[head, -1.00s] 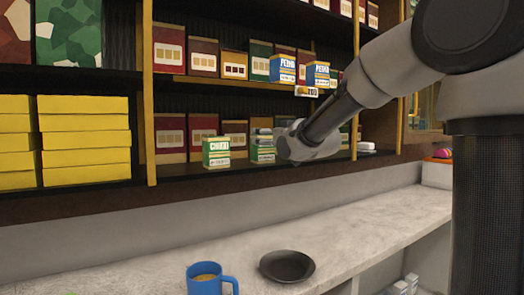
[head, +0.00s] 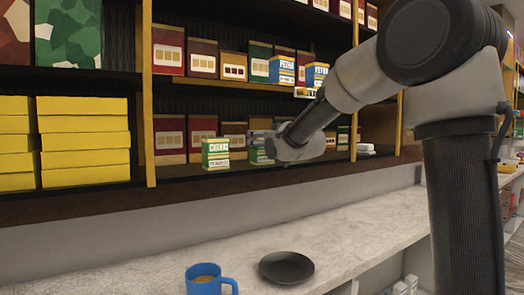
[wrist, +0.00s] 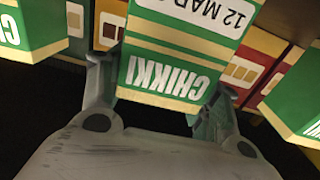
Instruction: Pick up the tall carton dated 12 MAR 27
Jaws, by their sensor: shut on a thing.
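A green, white and yellow CHIKKI carton (wrist: 165,72) stands between the fingers of my gripper (wrist: 160,88) in the wrist view. Its white label reads "12 MAR", and the rest of the date is cut off by the frame edge. My gripper is shut on this carton, one finger along each side. In the head view the held carton (head: 258,156) is at shelf level, partly hidden by my gripper (head: 264,143). I cannot tell whether its base touches the shelf.
A similar CHIKKI carton (head: 215,154) stands to the left on the same shelf. Green cartons flank the held one in the wrist view, at left (wrist: 30,28) and right (wrist: 295,95). Maroon boxes (head: 169,139) stand behind. Blue PETHA cartons (head: 282,70) sit on the shelf above.

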